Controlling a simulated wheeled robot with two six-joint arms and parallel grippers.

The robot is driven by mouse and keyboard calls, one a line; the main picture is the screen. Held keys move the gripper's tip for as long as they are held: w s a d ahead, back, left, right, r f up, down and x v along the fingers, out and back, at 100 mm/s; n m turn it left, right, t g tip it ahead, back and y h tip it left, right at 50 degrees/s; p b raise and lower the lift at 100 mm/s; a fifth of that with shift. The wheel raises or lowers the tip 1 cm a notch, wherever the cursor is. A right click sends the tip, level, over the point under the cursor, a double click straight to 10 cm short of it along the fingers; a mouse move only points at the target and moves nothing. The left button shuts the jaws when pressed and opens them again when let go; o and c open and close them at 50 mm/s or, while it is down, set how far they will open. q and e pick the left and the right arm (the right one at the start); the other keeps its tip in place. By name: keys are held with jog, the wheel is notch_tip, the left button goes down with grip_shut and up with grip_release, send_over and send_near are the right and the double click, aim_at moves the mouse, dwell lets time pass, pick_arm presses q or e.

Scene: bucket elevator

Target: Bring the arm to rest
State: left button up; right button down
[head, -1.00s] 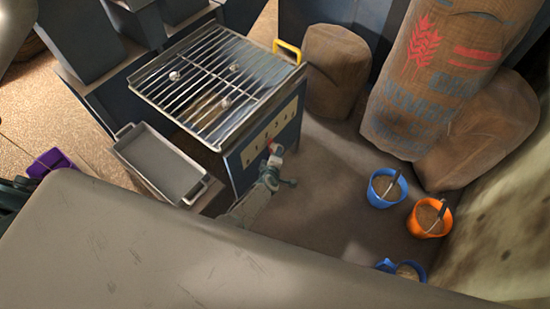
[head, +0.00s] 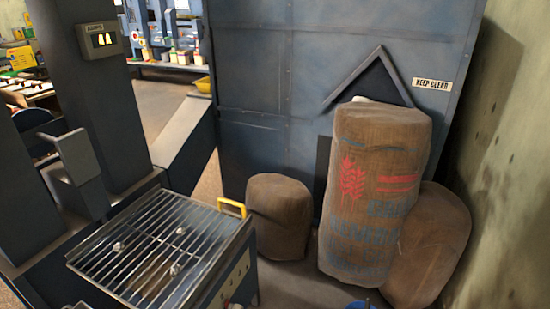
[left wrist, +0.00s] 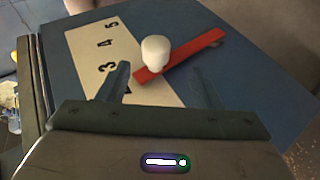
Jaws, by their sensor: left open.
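My left gripper (left wrist: 159,69) shows in the left wrist view with its two dark fingers spread and nothing between them. Just beyond the fingertips is a red lever (left wrist: 190,52) with a white knob (left wrist: 156,50). The lever lies slanted across a pale number plate (left wrist: 88,50) on a blue panel (left wrist: 240,100). The digits 3, 4 and 5 are readable, and another is partly covered by a finger. I cannot tell whether a finger touches the lever. Neither gripper shows in the head view.
In the head view, a grated hopper (head: 165,250) with a yellow handle (head: 231,207) stands at lower left. Burlap sacks (head: 375,190) stand to the right, before a blue metal wall (head: 260,90). A blue bucket rim (head: 360,305) shows at the bottom edge.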

pick_arm(q)
jog(key=s+a+f+m+g+h, duration=0.1)
jog(key=s+a+f+m+g, duration=0.2)
jog(key=s, duration=0.5)
jog(key=s+f+m+g, duration=0.1)
jog(key=s+f+m, duration=0.35)
jog(key=s, duration=0.35)
jog(key=s+a+f+m+g+h, duration=0.1)
jog(key=s+a+f+m+g, duration=0.15)
jog(key=s+f, duration=0.4)
jog(key=s+a+f+m+g+y, duration=0.1)
jog(key=s+a+m+g, duration=0.1)
jog(key=s, duration=0.9)
jog(key=s+a+f+m+g, duration=0.1)
jog(key=s+a+m, duration=0.3)
jog(key=s, duration=0.6)
jog(key=shift+s+a+m+g+y, duration=0.35)
jog(key=shift+a+g, duration=0.2)
jog(key=shift+a, duration=0.25)
